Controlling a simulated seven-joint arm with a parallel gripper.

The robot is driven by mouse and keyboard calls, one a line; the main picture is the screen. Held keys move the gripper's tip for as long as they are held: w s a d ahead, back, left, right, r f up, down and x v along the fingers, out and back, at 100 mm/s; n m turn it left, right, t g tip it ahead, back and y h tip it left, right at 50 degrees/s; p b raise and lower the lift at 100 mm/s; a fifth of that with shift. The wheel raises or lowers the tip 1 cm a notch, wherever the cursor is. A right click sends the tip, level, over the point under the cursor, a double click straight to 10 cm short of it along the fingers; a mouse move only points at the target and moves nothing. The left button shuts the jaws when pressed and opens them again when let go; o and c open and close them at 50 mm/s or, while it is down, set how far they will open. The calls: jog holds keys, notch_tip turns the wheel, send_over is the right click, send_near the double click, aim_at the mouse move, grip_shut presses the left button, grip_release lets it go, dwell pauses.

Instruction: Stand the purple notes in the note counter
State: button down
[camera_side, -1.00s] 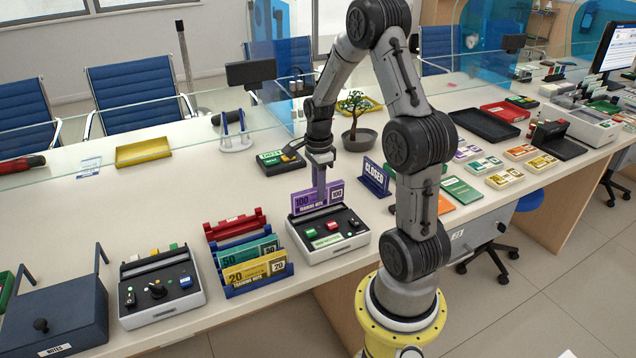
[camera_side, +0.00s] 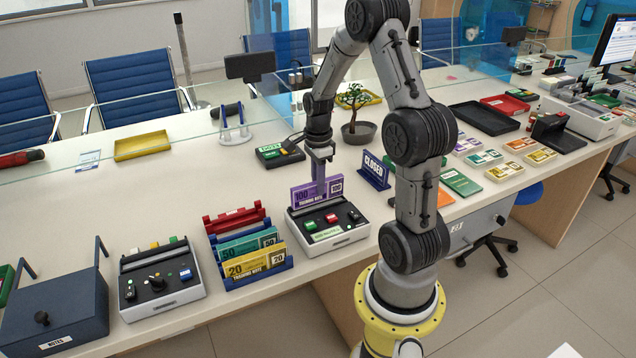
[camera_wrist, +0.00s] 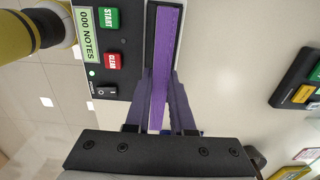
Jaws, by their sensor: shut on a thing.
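The purple notes (camera_side: 304,195) stand upright on edge at the back of the note counter (camera_side: 330,231), in line with its rear slot. Their printed face shows "100" and "TRAINING NOTE". The counter has green and red buttons and a green display. My gripper (camera_side: 319,185) is above the counter, pointing down, with its fingers shut on the purple notes. In the wrist view the purple notes (camera_wrist: 166,50) show as a narrow strip between the fingers, along the slot of the counter (camera_wrist: 112,75). Their lower edge is hidden, so I cannot tell how deep they sit.
A rack with green and yellow notes (camera_side: 255,263) stands left of the counter. Another control box (camera_side: 160,285) is further left. A blue CLOSED sign (camera_side: 375,170) stands close on the right. A small dark device (camera_side: 280,154) and a potted tree (camera_side: 358,131) are behind.

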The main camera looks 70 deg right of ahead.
jog(key=shift+f, duration=0.1)
dwell(0.3)
jog(key=shift+f, duration=1)
jog(key=c, duration=0.7)
grip_release()
jog(key=shift+r, duration=3.55)
